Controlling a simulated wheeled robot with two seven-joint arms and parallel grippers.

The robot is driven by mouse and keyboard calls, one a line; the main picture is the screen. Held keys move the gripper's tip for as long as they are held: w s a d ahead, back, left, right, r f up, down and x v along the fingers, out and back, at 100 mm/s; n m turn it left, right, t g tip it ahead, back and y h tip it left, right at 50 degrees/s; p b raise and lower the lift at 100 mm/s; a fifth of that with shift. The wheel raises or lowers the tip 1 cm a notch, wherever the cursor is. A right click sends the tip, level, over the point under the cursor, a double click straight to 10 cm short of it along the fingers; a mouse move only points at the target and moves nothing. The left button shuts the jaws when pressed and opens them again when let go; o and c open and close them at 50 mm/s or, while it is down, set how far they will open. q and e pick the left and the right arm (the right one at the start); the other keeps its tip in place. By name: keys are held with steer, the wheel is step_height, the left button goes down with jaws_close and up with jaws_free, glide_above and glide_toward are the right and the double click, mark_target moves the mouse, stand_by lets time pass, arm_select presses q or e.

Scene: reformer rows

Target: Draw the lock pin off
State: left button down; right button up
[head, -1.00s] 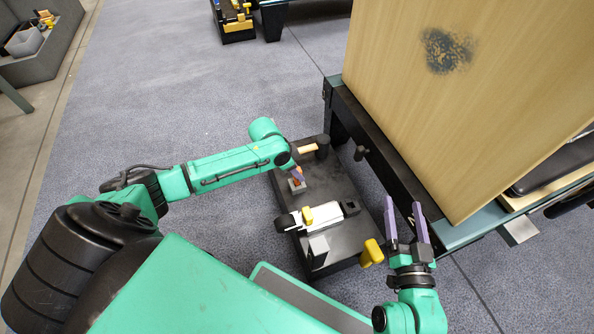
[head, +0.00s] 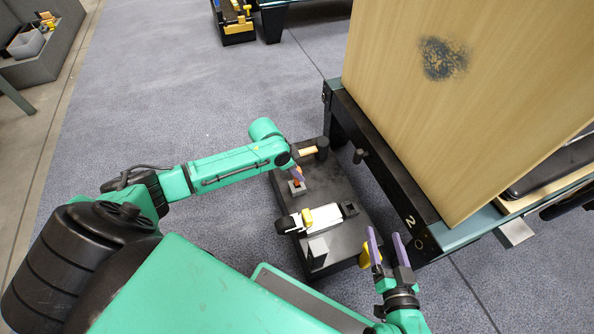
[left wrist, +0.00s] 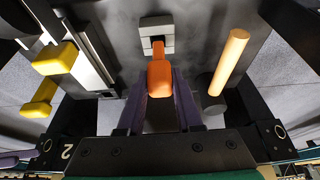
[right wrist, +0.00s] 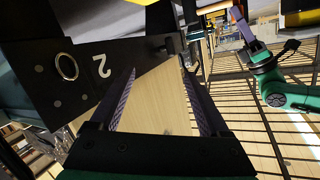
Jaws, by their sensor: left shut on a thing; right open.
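My left gripper (head: 297,172) is shut on an orange grip (left wrist: 159,77), with a purple finger on each side of it. The orange grip stands at a small grey block (left wrist: 156,32) on the black base, and their join is partly hidden. I cannot tell for certain whether this is the lock pin. A yellow handle (head: 326,215) is on a white slide (head: 330,219) on the base. A second yellow knob (head: 367,260) is at the base's right side, partly behind a purple finger of my right gripper (head: 386,238). The right gripper is open, with nothing between its fingers.
A large tan board (head: 450,110) stands on a black and green frame at the right, close to my right gripper. A wooden peg handle (left wrist: 230,62) and dark post (head: 322,147) are at the base's far end. Carpet (head: 180,90) is clear beyond my left arm.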

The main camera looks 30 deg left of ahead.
arm_select(q)
steer(key=shift+r+p, duration=0.95)
arm_select(e)
steer(key=shift+s+a+f+g, duration=0.1)
steer(key=shift+s+f+g, duration=0.3)
steer(key=shift+s, duration=0.3)
steer(key=shift+s+d+f+g, duration=0.1)
steer(key=shift+s+f+g, duration=0.3)
steer(key=shift+s, duration=0.25)
steer(key=shift+s+a+f+g, duration=0.1)
steer(key=shift+s+f+g, duration=0.25)
steer(key=shift+s, duration=0.35)
